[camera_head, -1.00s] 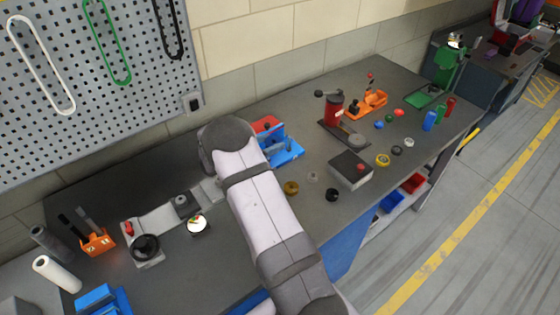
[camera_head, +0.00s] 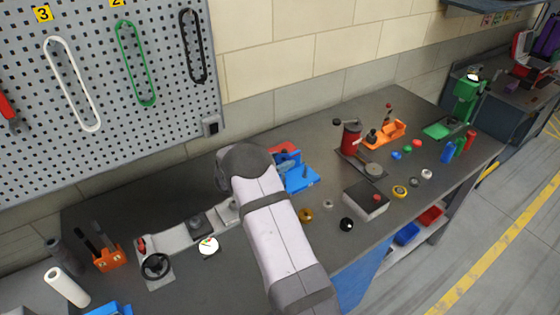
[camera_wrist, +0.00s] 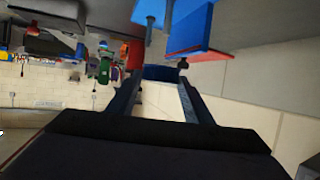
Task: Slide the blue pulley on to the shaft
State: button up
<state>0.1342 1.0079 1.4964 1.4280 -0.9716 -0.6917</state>
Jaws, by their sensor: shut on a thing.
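In the wrist view my gripper (camera_wrist: 160,88) is shut on a blue round piece, the blue pulley (camera_wrist: 159,73), between its fingertips. Just beyond it are a blue block (camera_wrist: 190,28) and a red plate (camera_wrist: 200,52). A short dark stub (camera_wrist: 183,66) lies by the plate near the right finger; I cannot tell whether it is the shaft. The pulley looks apart from the block. In the head view the blue and red fixture (camera_head: 299,180) stands on the bench, partly behind my arm. My gripper and the pulley are hidden there.
Right of the fixture are a grey block (camera_head: 366,203), a black knob (camera_head: 347,224) and several coloured discs. A red press (camera_head: 351,138) and an orange tool (camera_head: 386,133) stand behind. A handwheel device (camera_head: 156,266) is at left. The wall is close behind the bench.

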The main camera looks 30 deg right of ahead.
jog(key=shift+r, duration=0.1)
jog(key=shift+f+b, duration=1.3)
jog(key=shift+f, duration=0.9)
jog(key=shift+f+b, duration=0.7)
jog(key=shift+f, duration=0.45)
dwell(0.5)
jog(key=o, duration=1.2)
jog(key=shift+a, duration=0.15)
jog(key=shift+s+a+r+b, duration=0.1)
jog(key=shift+a+r+b, duration=0.05)
jog(key=shift+a+b, duration=0.3)
jog(key=shift+s+b+v, duration=0.2)
jog(key=shift+b+v, duration=0.65)
jog(key=shift+v, duration=2.25)
